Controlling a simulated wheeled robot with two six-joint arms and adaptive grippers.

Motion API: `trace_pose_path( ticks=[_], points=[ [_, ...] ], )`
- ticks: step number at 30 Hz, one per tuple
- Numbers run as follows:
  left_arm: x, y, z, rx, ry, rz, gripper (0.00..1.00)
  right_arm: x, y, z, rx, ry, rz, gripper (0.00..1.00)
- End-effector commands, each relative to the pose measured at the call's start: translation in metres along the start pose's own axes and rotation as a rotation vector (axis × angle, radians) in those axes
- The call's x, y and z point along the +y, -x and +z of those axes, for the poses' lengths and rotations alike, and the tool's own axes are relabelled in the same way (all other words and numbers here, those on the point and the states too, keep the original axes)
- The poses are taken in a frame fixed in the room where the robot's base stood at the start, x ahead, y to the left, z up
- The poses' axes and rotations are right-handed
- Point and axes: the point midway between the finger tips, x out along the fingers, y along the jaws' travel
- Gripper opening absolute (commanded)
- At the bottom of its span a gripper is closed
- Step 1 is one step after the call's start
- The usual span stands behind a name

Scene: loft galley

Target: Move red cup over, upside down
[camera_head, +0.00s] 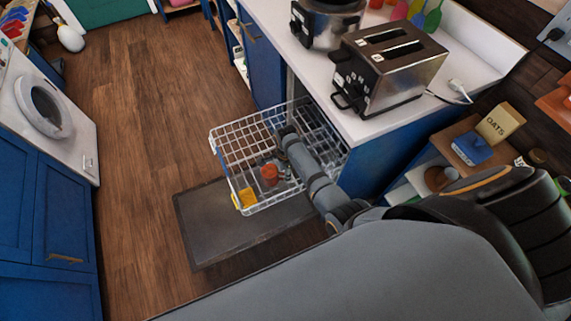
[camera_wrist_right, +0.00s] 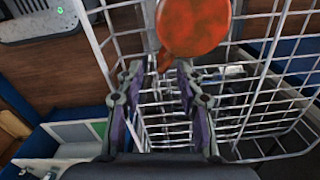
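The red cup (camera_head: 269,173) is in the pulled-out white wire rack (camera_head: 226,149), near the rack's front left part. In the right wrist view the cup (camera_wrist_right: 194,25) shows a round red face just beyond my right gripper. A narrow red part of it, perhaps the handle, hangs down close to the right finger. My right gripper (camera_wrist_right: 157,70) is open, its two fingers apart with no clear grip on the cup. In the head view my right arm reaches into the rack beside the cup and hides part of the rack. My left gripper is not in view.
A yellow item (camera_head: 246,197) sits at the rack's front left corner. The counter (camera_head: 330,95) above holds a toaster (camera_head: 388,65) and another appliance. Wooden floor to the left is clear.

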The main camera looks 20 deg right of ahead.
Motion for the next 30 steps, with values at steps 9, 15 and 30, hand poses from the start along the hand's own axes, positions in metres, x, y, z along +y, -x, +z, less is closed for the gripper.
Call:
trace_pose_path(
  ticks=[9, 15, 30],
  points=[
    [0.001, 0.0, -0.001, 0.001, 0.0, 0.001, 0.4, -0.001, 0.074, 0.0, -0.001, 0.0, -0.003, 0.37],
    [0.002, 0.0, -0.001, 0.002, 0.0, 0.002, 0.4, 0.0, 0.092, 0.0, 0.0, 0.0, -0.001, 0.37],
    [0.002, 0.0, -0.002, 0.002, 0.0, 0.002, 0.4, 0.018, 0.092, -0.014, 0.013, 0.161, -0.028, 0.37]
  ],
)
